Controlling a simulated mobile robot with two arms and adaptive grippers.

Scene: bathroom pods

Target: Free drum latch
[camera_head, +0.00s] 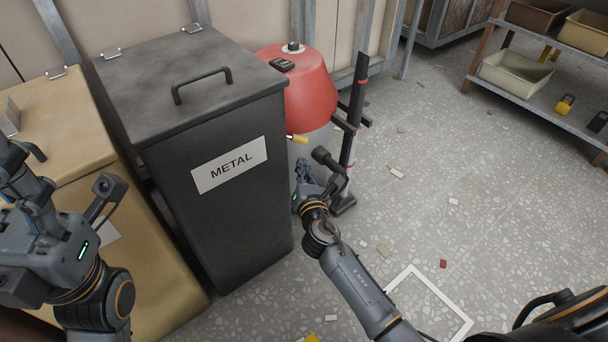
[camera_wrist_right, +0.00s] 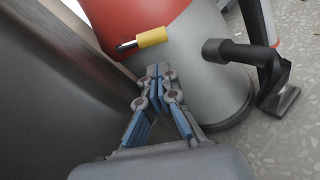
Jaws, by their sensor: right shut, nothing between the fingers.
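The drum (camera_head: 300,92) has a red upper part and a grey lower body, and stands just right of the METAL bin. Its latch (camera_head: 299,139) has a yellow grip; in the right wrist view the latch (camera_wrist_right: 150,38) lies sideways across the drum, with a metal pin pointing left. My right gripper (camera_head: 303,166) is shut and empty in front of the drum. In the wrist view its fingertips (camera_wrist_right: 159,70) are just below the yellow grip, with no visible contact. My left gripper (camera_head: 14,165) is at the left edge, partly cut off; its fingers are unclear.
The dark METAL bin (camera_head: 222,215) stands close on the left, with a tan bin (camera_head: 150,255) beyond it. Scraps litter the open floor; a shelf (camera_head: 540,92) stands at the right.

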